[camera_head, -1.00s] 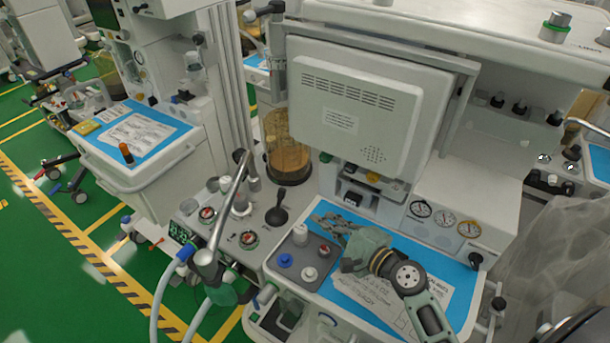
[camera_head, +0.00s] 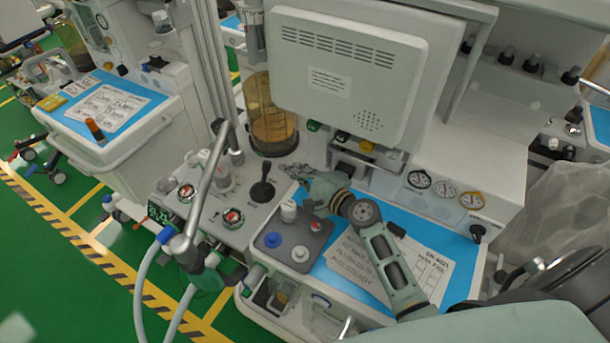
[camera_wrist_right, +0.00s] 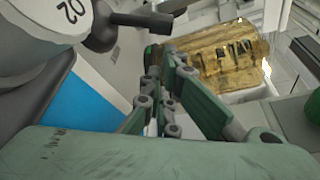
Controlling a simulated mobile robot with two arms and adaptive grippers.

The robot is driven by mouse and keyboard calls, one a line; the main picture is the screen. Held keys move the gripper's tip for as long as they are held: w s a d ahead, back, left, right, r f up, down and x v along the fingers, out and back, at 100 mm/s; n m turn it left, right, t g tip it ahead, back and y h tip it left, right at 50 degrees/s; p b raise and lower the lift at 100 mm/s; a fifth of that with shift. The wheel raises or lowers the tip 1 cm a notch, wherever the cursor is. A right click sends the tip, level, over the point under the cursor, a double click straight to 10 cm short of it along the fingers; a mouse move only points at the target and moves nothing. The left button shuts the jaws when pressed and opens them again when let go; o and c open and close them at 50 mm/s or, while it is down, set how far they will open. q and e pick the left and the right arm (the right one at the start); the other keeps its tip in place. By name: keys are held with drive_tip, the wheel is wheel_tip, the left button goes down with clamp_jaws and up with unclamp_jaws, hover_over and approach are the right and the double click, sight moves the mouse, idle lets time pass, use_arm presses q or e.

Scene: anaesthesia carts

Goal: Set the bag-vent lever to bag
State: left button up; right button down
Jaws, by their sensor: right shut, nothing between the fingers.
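In the right wrist view the gripper (camera_wrist_right: 160,62) points towards the amber bellows (camera_wrist_right: 222,62). A dark handle-like part (camera_wrist_right: 115,25) is at the upper left there; I cannot tell whether it is the lever. My left gripper is not in view.
The clear bellows cylinder (camera_head: 270,118) stands behind the lever. A silver pole (camera_head: 207,188) rises left of it. A grey block with white and blue knobs (camera_head: 297,240) lies below my right gripper. The monitor (camera_head: 348,80) hangs above.

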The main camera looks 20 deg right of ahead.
drive_tip(key=shift+x, duration=0.9)
drive_tip(key=shift+s+a+b, duration=0.1)
drive_tip(key=shift+b, duration=0.3)
drive_tip(key=shift+s+a+r+n+t+b, duration=0.25)
drive_tip(key=shift+n+t+b, duration=0.05)
drive_tip(key=shift+n+b, duration=0.65)
drive_tip(key=shift+s+a+r+n+b, duration=0.1)
drive_tip(key=shift+a+r+n+b, duration=0.05)
drive_tip(key=shift+r+n+b, duration=0.25)
drive_tip(key=shift+r, duration=0.2)
drive_tip(key=shift+a, duration=0.1)
